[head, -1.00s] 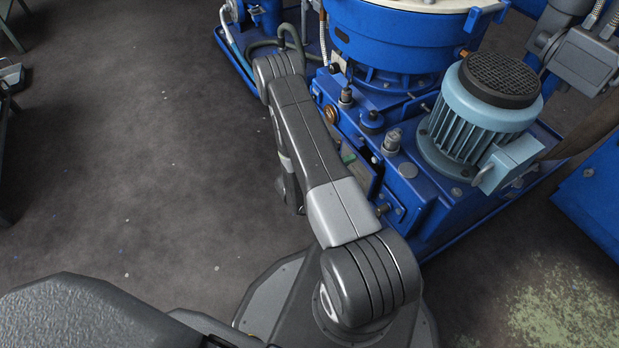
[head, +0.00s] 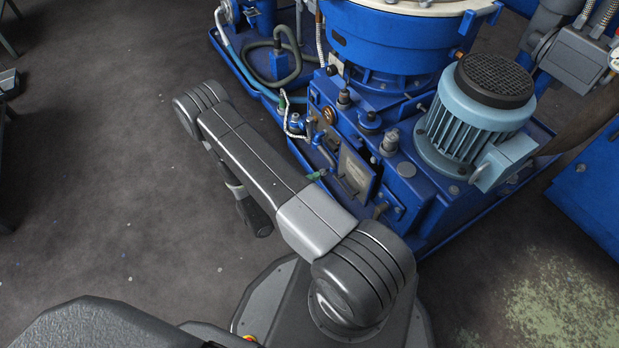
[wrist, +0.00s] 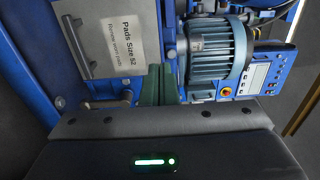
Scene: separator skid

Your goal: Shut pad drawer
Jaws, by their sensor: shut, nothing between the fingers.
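The pad drawer shows in the wrist view as a pale grey front (wrist: 98,40) with a white label reading "Pads Size 52" and a bar handle (wrist: 75,48) at its left. How far it stands open is not clear. My gripper (wrist: 157,72) has its green fingers shut, empty, just right of the drawer's label in the picture. Whether they touch the drawer cannot be told. In the head view a grey panel (head: 357,170) low on the blue skid may be the drawer front. My arm hides most of the gripper there.
The blue separator skid (head: 425,205) carries a light blue motor (head: 478,115), which also shows in the wrist view (wrist: 216,48) beside a control panel (wrist: 252,73). Hoses (head: 290,65) and fittings line its left side. The dark floor (head: 110,150) at left is open.

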